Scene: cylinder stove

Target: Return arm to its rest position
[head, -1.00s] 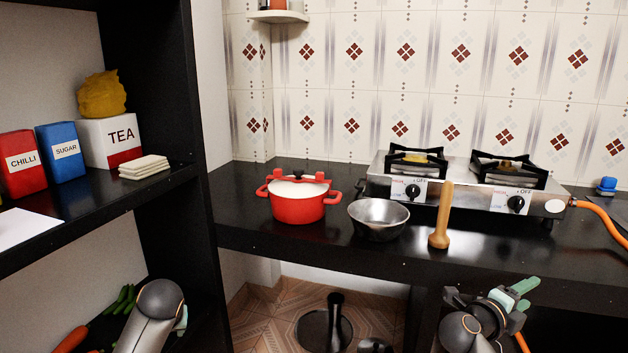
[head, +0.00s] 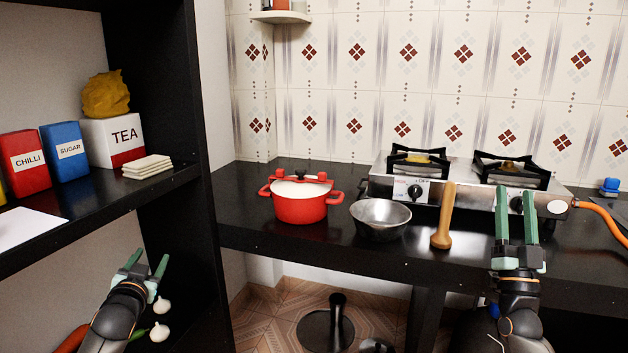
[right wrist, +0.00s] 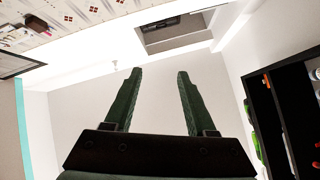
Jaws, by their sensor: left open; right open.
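My left gripper (head: 140,266) is at the lower left of the head view, in front of the lower shelf, with its fingers apart and nothing between them. My right gripper (head: 517,218) is raised at the right of the head view, in front of the stove (head: 470,182). Its two green fingers point up and are spread, with nothing between them. In the right wrist view its fingers (right wrist: 155,88) are apart and empty, against a white wall and ceiling. It covers part of the stove's right knob area.
A red pot (head: 299,205), a steel bowl (head: 380,232) and a wooden pestle (head: 443,230) stand on the black counter (head: 300,239). The left shelf (head: 90,216) holds boxes and napkins. Garlic bulbs (head: 160,332) lie below near my left gripper. An orange hose (head: 602,212) runs off right.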

